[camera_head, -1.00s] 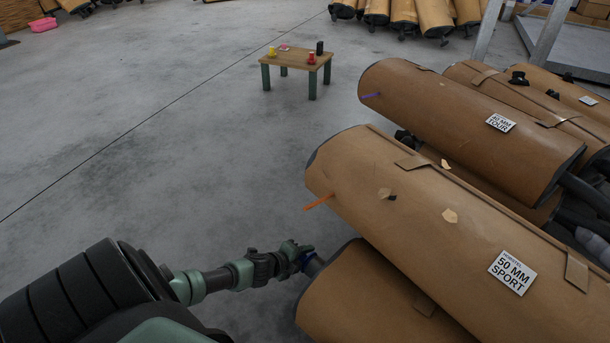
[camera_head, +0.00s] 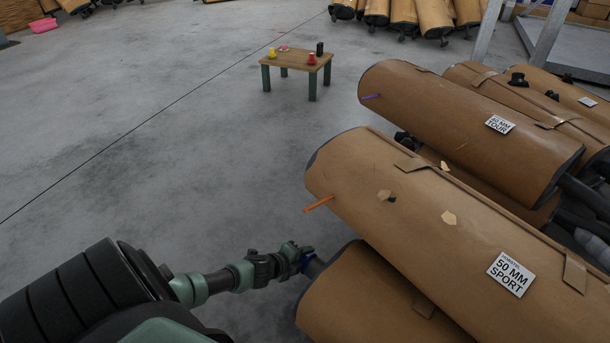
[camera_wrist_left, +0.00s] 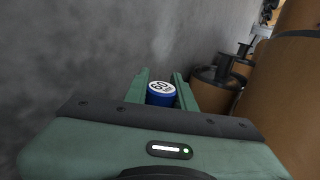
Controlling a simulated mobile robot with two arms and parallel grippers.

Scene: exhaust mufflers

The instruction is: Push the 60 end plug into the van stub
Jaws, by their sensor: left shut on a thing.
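The blue 60 end plug (camera_wrist_left: 160,93), with a white face marked 60, sits between the fingers of my left gripper (camera_head: 301,258). In the head view a bit of its blue shows at the fingertips. My left gripper is shut on the plug. Whether the plug touches or enters the stub cannot be told. My right gripper is not in view.
The wrapped 50 MM SPORT muffler (camera_head: 420,215), with an orange strip, lies just above the stub. The 40 MM TOUR muffler (camera_head: 465,120) lies behind it. A small wooden table (camera_head: 297,62) with small coloured items stands farther back. The floor (camera_head: 180,150) to the left is clear.

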